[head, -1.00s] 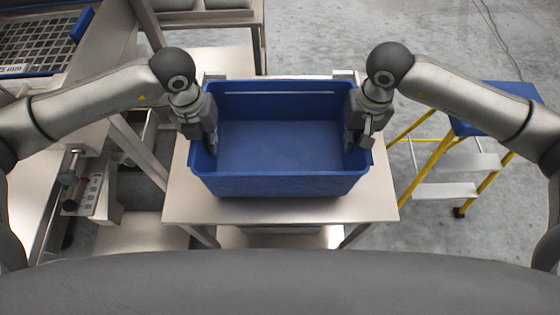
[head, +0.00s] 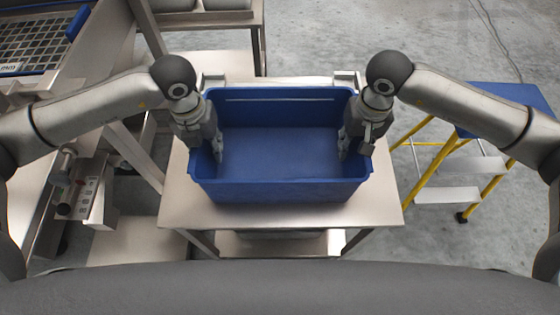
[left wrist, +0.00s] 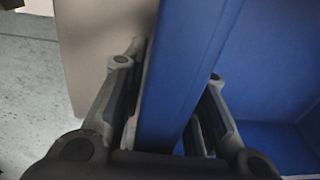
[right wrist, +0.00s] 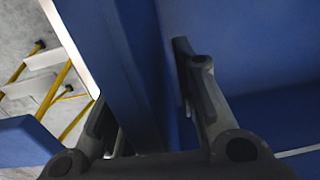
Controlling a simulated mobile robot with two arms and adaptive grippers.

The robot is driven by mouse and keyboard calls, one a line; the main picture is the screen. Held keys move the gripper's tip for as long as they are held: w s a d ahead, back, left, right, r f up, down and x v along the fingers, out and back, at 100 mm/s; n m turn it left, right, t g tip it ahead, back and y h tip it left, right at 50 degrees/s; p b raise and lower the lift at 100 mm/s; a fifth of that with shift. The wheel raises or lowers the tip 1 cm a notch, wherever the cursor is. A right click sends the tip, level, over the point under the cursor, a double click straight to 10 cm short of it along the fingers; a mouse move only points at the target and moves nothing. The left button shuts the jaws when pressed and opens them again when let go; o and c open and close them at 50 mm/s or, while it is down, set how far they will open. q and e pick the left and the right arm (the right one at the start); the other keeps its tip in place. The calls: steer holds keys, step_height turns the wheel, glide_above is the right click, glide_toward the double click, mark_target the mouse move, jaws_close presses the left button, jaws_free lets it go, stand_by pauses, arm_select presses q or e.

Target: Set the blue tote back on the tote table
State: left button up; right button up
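The blue tote (head: 278,190) is upright and empty on the steel table (head: 375,205), where it appears to rest. My left gripper (head: 207,150) straddles the tote's left wall, one finger inside and one outside. In the left wrist view the fingers (left wrist: 170,100) stand apart, with a gap beside the wall (left wrist: 185,65). My right gripper (head: 354,145) straddles the right wall in the same way. In the right wrist view its fingers (right wrist: 145,100) are spread around the wall (right wrist: 120,60), with a gap on the outer side. The tote's underside is hidden.
A yellow-framed step stool (head: 462,150) with a blue top stands to the right. A steel machine with a mesh tray (head: 35,42) and a small control box (head: 88,190) is at the left. Narrow bare strips of tabletop show around the tote.

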arm_select(q)
steer(key=r, duration=1.1)
steer(key=shift+a+r, duration=0.2)
steer(key=shift+r, duration=0.25)
arm_select(e)
steer(key=shift+r, duration=0.25)
steer(key=r, duration=1.1)
steer(key=shift+d+r, duration=0.2)
steer(key=shift+r, duration=0.05)
